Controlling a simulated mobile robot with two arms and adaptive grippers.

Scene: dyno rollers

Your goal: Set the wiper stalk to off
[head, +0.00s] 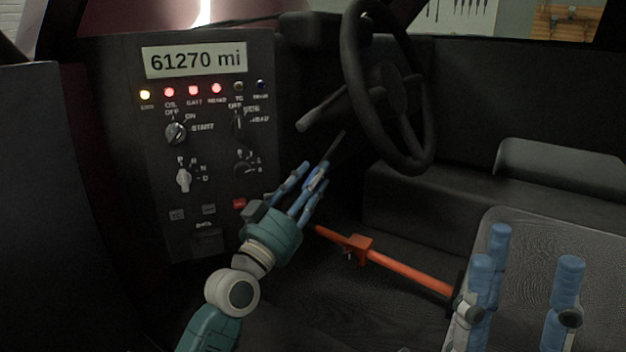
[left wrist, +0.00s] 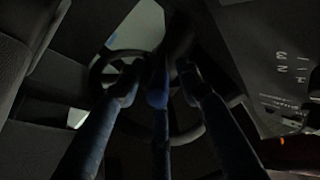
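Two dark stalks show by the steering wheel (head: 388,85) in the head view. One is a thick stalk (head: 322,114) pointing left from the column. The other is a thin stalk (head: 335,146) slanting down toward my left gripper. I cannot tell which is the wiper stalk, and no stalk markings are readable. My left gripper (head: 312,168) has its blue fingers spread, just below the thin stalk's lower end; contact is unclear. In the left wrist view, a dark rounded part (left wrist: 181,36) lies beyond the fingertips. My right gripper (head: 535,255) is open and empty at lower right.
The dash panel (head: 215,140) with a mileage display, lamps and knobs stands left of my left gripper. A grey seat (head: 520,230) is at right. Space between panel and wheel is narrow.

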